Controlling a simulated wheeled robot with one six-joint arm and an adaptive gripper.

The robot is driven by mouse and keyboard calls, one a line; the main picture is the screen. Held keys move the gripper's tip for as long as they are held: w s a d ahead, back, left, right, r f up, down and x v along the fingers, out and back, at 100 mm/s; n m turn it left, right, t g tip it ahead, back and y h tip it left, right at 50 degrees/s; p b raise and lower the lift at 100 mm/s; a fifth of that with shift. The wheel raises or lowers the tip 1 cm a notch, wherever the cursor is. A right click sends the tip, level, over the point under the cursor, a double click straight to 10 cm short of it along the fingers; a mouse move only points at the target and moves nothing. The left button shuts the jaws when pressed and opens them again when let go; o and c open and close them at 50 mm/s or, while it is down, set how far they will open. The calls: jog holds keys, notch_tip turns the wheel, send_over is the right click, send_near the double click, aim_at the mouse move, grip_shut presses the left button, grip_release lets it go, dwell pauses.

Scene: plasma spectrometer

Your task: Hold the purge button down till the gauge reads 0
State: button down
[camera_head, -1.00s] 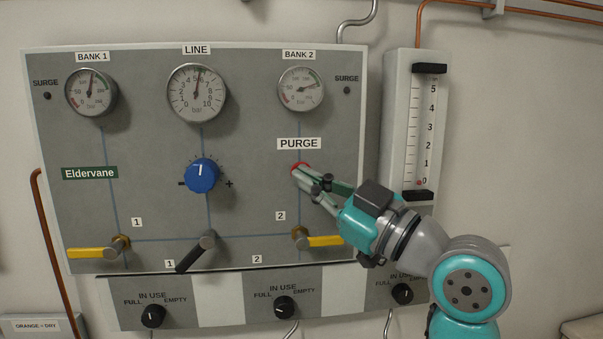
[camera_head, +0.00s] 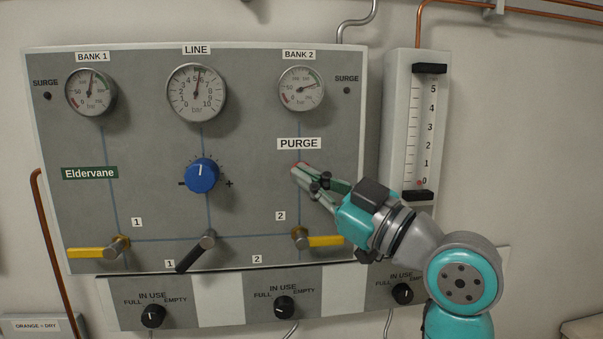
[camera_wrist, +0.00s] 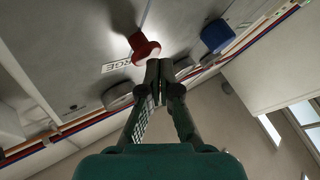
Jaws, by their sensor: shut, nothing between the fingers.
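The red purge button (camera_head: 297,165) sits under the PURGE label (camera_head: 299,144) on the grey panel, mostly covered by my fingertips in the head view. In the wrist view the red button (camera_wrist: 145,47) stands out just beyond my fingertips. My gripper (camera_head: 303,172) is shut and empty, its tips at the button; I cannot tell whether they press it. The LINE gauge (camera_head: 196,93) has its needle near 5, just right of straight up. The BANK 1 gauge (camera_head: 91,93) needle points nearly up; the BANK 2 gauge (camera_head: 301,89) needle points right.
A blue knob (camera_head: 201,175) is left of the button. Yellow-handled valves (camera_head: 92,252) and (camera_head: 324,241) and a black lever (camera_head: 196,252) lie below. A flow tube (camera_head: 413,130) stands to the right, its red float near 0.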

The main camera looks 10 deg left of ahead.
jog(key=shift+w+a, duration=0.1)
jog(key=shift+w, duration=0.4)
dwell(1.7)
jog(key=shift+s, duration=0.1)
dwell(2.0)
jog(key=shift+s+d, duration=0.25)
jog(key=shift+s, duration=0.6)
jog(key=shift+s, duration=0.1)
jog(key=s, duration=0.2)
jog(key=s+d, duration=0.1)
jog(key=s, duration=0.1)
jog(key=shift+s+d, duration=0.2)
jog(key=shift+s, duration=0.15)
